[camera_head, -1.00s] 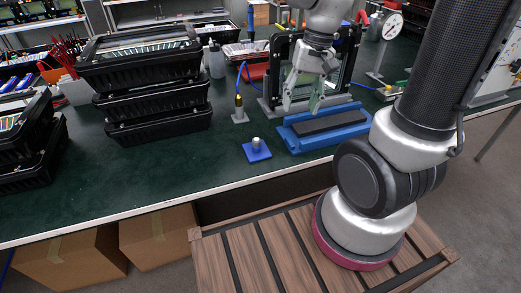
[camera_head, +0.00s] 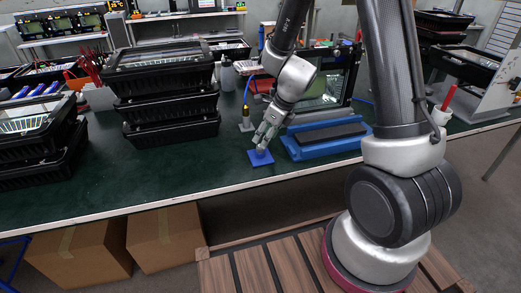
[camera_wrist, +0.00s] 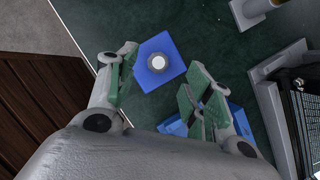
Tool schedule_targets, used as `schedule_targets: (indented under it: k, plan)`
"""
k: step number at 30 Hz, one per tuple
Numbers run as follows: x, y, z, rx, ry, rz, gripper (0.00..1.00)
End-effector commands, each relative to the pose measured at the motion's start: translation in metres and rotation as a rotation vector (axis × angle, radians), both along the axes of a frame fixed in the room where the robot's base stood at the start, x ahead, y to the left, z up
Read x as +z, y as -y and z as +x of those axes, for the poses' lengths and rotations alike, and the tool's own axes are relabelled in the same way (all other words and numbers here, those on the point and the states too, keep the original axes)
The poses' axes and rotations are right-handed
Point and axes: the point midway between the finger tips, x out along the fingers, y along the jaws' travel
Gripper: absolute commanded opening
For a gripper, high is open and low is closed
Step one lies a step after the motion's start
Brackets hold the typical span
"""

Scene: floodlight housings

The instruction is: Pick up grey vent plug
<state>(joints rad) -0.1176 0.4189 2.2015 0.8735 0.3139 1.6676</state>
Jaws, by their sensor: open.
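The grey vent plug (camera_wrist: 158,63) stands upright on a small blue base plate (camera_wrist: 147,76) on the green bench. In the head view the blue plate (camera_head: 259,161) lies near the bench's front edge, and my fingers largely hide the plug. My gripper (camera_head: 264,146) is over the plug in that view. In the wrist view my gripper (camera_wrist: 163,72) is open, with the plug between and slightly beyond the green-padded fingertips. I see no finger touching the plug.
A blue tray with a dark pad (camera_head: 325,137) sits just right of the plate. A brass-tipped tool on a stand (camera_head: 246,120) is close behind. Stacked black housings (camera_head: 168,103) stand to the left. The bench front left of the plate is clear.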

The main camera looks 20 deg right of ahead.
Motion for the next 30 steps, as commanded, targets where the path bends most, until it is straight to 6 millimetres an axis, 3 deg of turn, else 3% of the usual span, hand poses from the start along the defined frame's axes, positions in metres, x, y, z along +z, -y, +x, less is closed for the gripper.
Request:
schedule_targets:
  k: [9, 17, 18, 25, 30]
  plan:
    - [-0.044, -0.011, 0.009, 0.003, -0.003, -0.001, 0.51]
    - [-0.047, -0.013, 0.01, 0.004, 0.0, -0.001, 0.51]
    - [-0.047, -0.013, 0.01, 0.004, 0.0, -0.001, 0.49]
    - [-0.047, -0.013, 0.01, 0.004, 0.0, -0.001, 0.09]
    - [-0.047, -0.013, 0.01, 0.004, 0.0, -0.001, 0.09]
